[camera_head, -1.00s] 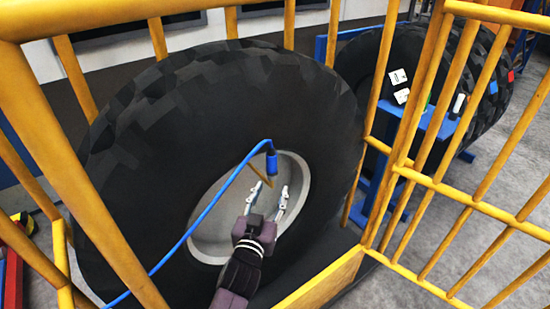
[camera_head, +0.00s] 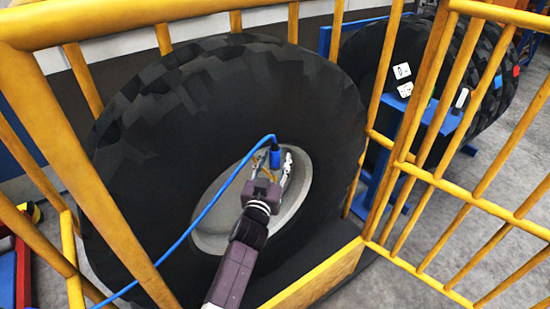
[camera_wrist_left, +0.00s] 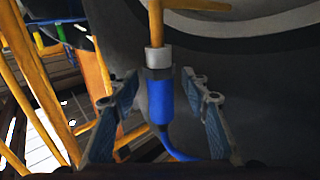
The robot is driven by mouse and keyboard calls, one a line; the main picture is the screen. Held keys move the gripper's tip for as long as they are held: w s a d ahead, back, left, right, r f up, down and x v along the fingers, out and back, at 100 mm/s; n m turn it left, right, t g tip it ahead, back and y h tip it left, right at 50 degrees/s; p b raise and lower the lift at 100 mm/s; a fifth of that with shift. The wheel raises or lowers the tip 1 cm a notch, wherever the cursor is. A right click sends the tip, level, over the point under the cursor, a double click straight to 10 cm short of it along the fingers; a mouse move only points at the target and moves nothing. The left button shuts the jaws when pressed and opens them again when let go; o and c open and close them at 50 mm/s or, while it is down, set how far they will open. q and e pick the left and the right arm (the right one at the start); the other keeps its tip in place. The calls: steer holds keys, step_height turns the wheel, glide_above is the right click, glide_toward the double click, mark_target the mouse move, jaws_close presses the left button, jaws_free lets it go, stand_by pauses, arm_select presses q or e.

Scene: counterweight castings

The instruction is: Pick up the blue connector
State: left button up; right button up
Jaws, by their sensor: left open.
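The blue connector (camera_head: 275,158) hangs in front of the wheel hub of the big tyre in the head view, with a blue cable (camera_head: 215,197) curving away to the lower left. In the left wrist view the connector (camera_wrist_left: 160,98) has a pale collar at its top, where it meets a yellow bar (camera_wrist_left: 157,25). My left gripper (camera_head: 273,164) is open, with one finger on each side of the connector. In the left wrist view its fingers (camera_wrist_left: 160,105) show gaps to the connector on both sides. My right gripper is not in view.
The large black tyre (camera_head: 200,120) with its grey hub (camera_head: 292,195) stands behind the connector. Yellow railings (camera_head: 450,185) enclose the space in front and at the right. A blue stand (camera_head: 432,118) with small white items is beyond the railing.

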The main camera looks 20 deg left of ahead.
arm_select(q)
steer(key=shift+c, duration=0.3)
jaws_close()
steer(key=shift+r, duration=0.1)
